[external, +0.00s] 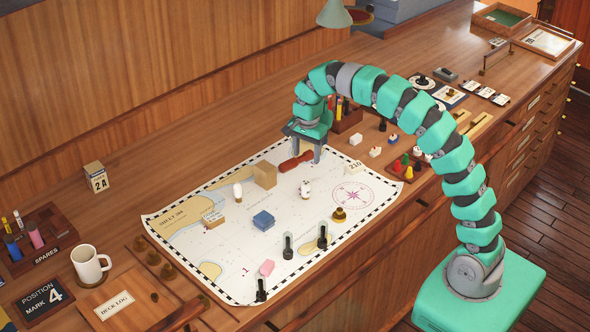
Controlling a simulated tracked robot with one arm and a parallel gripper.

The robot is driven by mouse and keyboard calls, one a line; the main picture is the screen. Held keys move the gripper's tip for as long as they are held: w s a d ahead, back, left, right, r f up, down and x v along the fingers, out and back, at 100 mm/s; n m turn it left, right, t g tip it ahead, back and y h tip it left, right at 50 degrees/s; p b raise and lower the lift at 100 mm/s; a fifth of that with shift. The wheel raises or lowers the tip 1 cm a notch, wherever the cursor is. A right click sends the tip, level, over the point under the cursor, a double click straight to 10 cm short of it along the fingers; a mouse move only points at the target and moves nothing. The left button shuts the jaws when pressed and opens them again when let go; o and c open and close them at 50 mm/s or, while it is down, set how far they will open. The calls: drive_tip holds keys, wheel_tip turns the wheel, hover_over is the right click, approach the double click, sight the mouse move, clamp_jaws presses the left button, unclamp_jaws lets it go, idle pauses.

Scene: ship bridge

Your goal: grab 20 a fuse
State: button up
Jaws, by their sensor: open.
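No 20 A marking is readable on any part, so I cannot tell which thing is the 20 A fuse. A spares tray (68,240) at the left edge holds a pink cylinder (35,236), a blue cylinder (12,248) and thin yellow-tipped pieces (18,220). A small carton (95,177) behind it reads 2A. A white piece with dark marks (305,190) stands on the chart, right of a white bulb-like piece (238,191). My gripper (303,148) is open, fingers down, at the chart's far edge near a red-brown handled object (295,162). It holds nothing visible.
The chart (215,260) also bears a tan box (265,175), blue blocks (263,221), a brass piece (339,215) and dark upright pieces (288,245). A mug (89,265) stands by the spares tray. A rack with coloured handles (345,122) is just right of my gripper.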

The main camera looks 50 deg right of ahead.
sight(306, 182)
wheel_tip(306, 182, down, 9)
drive_tip(key=shift+s+a+r, duration=0.1)
drive_tip(key=shift+s+a+f+p, duration=0.15)
drive_tip(key=shift+f+p, duration=0.15)
drive_tip(key=shift+f, duration=1.05)
drive_tip(key=shift+s+a+f+p, duration=0.1)
drive_tip(key=shift+f+p, duration=0.2)
drive_tip(key=shift+f, duration=1.05)
drive_tip(key=c, duration=1.1)
